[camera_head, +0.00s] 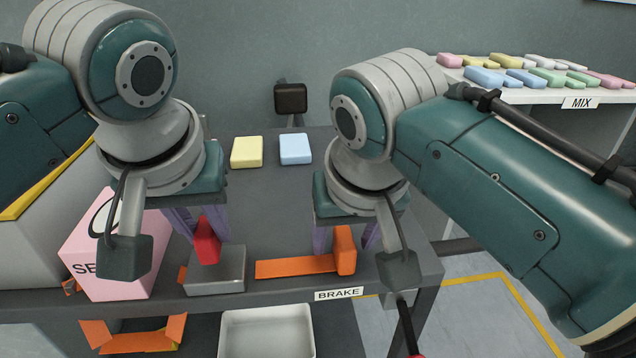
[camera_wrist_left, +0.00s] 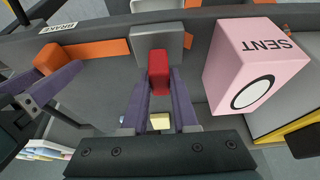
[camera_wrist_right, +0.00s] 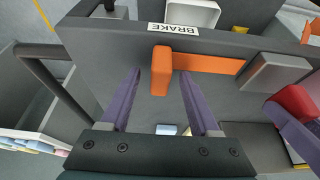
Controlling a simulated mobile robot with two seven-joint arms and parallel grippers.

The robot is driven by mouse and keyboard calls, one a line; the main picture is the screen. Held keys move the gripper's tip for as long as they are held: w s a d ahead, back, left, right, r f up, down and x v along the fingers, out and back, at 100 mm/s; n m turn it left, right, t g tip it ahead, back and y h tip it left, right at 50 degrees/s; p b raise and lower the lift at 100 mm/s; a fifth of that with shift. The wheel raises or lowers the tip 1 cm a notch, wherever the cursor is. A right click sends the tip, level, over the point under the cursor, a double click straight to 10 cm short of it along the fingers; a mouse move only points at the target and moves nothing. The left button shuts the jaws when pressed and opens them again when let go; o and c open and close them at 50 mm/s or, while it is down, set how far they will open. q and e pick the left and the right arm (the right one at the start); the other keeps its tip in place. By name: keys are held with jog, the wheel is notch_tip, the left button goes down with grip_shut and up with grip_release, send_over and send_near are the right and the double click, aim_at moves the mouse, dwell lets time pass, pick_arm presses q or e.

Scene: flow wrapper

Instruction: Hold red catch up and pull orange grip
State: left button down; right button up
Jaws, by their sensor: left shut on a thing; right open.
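The red catch (camera_head: 207,243) stands at a grey metal block (camera_head: 216,278) on the table's front part. My left gripper (camera_head: 206,240) is shut on the red catch; its purple fingers close on it in the left wrist view (camera_wrist_left: 158,75). The orange grip (camera_head: 345,250) is an upright block at the right end of a flat orange bar (camera_head: 295,267), above the BRAKE label (camera_head: 338,294). My right gripper (camera_wrist_right: 155,85) is open, with its fingers on either side of the orange grip (camera_wrist_right: 161,70); I see gaps on both sides.
A pink SENT box (camera_head: 118,250) stands left of the block. A yellow bar (camera_head: 247,152) and a blue bar (camera_head: 296,149) lie further back. A white bin (camera_head: 266,332) is below the front edge. A MIX shelf (camera_head: 540,97) with several coloured bars is at right.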

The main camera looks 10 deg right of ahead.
jog(key=shift+f, duration=0.1)
jog(key=shift+c, duration=0.3)
grip_shut()
dwell(0.4)
jog(key=shift+d, duration=4.05)
jog(key=shift+o, duration=0.3)
grip_release()
jog(key=shift+a, duration=0.1)
